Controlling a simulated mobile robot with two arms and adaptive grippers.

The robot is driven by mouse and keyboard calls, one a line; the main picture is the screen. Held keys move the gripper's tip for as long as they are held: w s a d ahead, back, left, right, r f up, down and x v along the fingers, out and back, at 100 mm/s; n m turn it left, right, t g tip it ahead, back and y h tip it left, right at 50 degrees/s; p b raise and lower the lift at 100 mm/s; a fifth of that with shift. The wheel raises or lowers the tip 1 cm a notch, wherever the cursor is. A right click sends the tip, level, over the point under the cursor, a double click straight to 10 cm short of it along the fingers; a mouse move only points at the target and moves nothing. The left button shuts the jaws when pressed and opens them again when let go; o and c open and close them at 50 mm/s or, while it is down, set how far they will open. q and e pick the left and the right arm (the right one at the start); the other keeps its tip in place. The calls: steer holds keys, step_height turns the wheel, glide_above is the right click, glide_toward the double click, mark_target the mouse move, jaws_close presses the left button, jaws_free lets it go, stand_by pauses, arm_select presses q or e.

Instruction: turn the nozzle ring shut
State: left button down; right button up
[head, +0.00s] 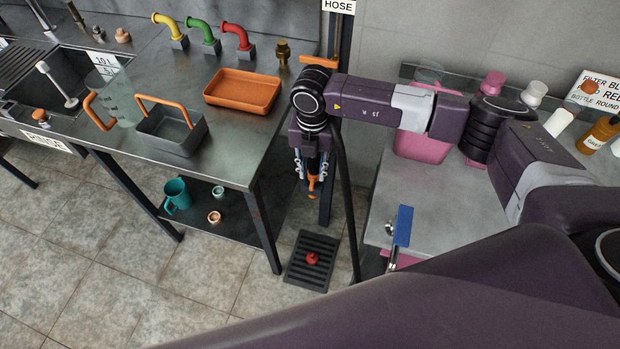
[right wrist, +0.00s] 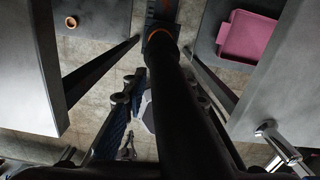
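The hose nozzle hangs in the gap between the two benches, below the "HOSE" sign. Its orange part (head: 312,184), which may be the nozzle ring, shows just below my right gripper (head: 312,170). The gripper points down, its fingers apart on either side of the nozzle. In the right wrist view a thick black hose or nozzle body (right wrist: 170,95) runs between the open fingers, with an orange band (right wrist: 158,34) at its far end. I see gaps beside it, but contact at the fingertips is unclear. The ring's setting cannot be read. My left gripper is not in view.
The left steel bench holds an orange tray (head: 243,91), a grey basket (head: 172,132) and coloured taps. A dark post (head: 345,60) stands behind the nozzle. The right bench (head: 375,207) carries a pink container (head: 423,145). A floor grate (head: 299,269) with a red object lies below.

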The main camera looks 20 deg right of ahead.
mark_target(312, 184)
steer(key=shift+f+p, duration=0.4)
steer(key=shift+f, duration=2.3)
jaws_close()
